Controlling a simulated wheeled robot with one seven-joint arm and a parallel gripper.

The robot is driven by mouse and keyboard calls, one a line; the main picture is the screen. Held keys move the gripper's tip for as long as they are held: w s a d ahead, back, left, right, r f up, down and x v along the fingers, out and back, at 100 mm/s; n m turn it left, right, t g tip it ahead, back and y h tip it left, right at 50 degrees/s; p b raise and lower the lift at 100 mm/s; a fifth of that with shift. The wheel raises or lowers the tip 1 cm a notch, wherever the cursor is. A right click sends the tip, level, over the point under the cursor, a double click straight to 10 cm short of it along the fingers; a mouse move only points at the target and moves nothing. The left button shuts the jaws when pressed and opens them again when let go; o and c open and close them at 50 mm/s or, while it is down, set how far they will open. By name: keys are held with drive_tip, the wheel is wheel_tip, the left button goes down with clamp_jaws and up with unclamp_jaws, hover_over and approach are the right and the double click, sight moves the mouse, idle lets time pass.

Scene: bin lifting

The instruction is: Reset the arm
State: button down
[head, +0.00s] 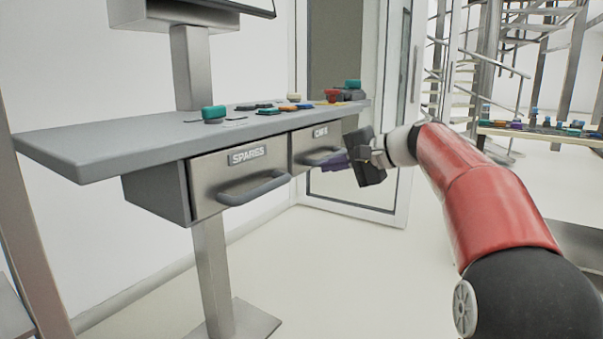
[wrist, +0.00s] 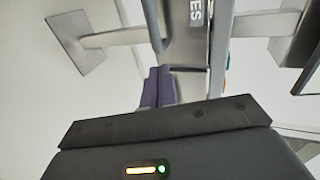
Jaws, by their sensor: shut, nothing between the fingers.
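My gripper (head: 337,162) is at the end of my red and black arm, in front of the drawers under the grey desk (head: 90,147). Its purple fingers are together with nothing between them. The fingers also show in the wrist view (wrist: 158,86), next to a drawer handle and label. In the head view the gripper overlaps the front of the right drawer (head: 304,145). I cannot tell whether it touches the handle. The left drawer (head: 205,180), labelled SPARES, has a grey bar handle (head: 255,190). Both drawers look shut.
A teal block (head: 213,113), a red item (head: 333,96) and several small pieces lie on the desk. The desk stands on a metal column (head: 214,270). A glass door (head: 400,100) is behind my gripper. A second table (head: 545,133) stands back right. The central floor is clear.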

drive_tip(key=s+d+f+n+g+h, duration=0.1)
drive_tip(key=s+f+n+h, duration=0.1)
drive_tip(key=s+f, duration=0.6)
drive_tip(key=s+d+f+n+g+h, duration=0.1)
drive_tip(key=s+f+n+h, duration=0.2)
drive_tip(key=s, duration=1.2)
drive_tip(key=s+d+f+n+g+h, duration=0.1)
drive_tip(key=s+f+h, duration=0.4)
drive_tip(key=s+f, duration=0.7)
drive_tip(key=shift+s+f+n+h, duration=0.35)
drive_tip(key=shift+f+n, duration=0.25)
drive_tip(key=shift+n, duration=0.1)
